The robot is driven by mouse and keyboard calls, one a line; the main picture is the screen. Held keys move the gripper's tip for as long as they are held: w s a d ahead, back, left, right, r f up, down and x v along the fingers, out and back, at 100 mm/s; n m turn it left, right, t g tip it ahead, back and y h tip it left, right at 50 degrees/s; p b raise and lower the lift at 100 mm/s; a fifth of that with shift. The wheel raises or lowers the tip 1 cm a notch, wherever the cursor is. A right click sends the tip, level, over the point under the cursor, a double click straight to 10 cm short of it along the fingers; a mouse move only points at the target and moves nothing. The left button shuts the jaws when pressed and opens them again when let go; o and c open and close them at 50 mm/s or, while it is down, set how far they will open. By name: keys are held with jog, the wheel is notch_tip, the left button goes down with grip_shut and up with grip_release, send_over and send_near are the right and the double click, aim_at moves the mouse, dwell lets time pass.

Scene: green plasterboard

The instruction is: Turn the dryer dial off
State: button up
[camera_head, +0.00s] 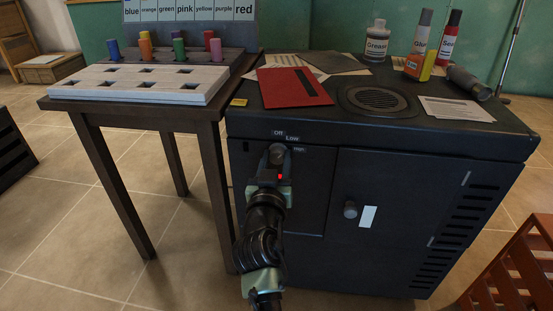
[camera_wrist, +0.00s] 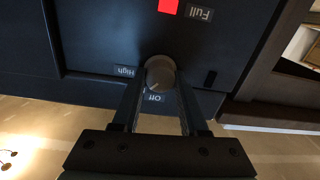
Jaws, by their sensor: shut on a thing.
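The dryer (camera_head: 400,190) is a black cabinet with a vented top. Its dial (camera_wrist: 160,73) is a round grey-brown knob on the upper left of the front, and it also shows in the head view (camera_head: 277,152). Labels reading Off (camera_wrist: 156,98) and High (camera_wrist: 125,71) sit around the knob in the wrist view. Off and Low labels show above it in the head view. My gripper (camera_wrist: 160,92) is at the knob, with its fingers closed on the knob's two sides. The knob's pointer is too small to read.
A dark wooden table (camera_head: 215,110) with a grey slotted board (camera_head: 140,84) stands close on the left. Bottles, a red folder (camera_head: 291,88) and papers lie on the dryer top. A door knob (camera_head: 350,209) sticks out right of my gripper. A reddish slatted chair (camera_head: 520,265) is at lower right.

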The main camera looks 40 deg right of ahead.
jog(key=shift+n, duration=0.3)
grip_shut()
jog(key=n+p, duration=0.2)
jog(key=n, duration=0.1)
jog(key=shift+r, duration=0.1)
jog(key=shift+n+p, duration=0.7)
jog(key=shift+n, duration=1.4)
jog(key=o, duration=1.1)
grip_release()
jog(key=shift+a, duration=0.15)
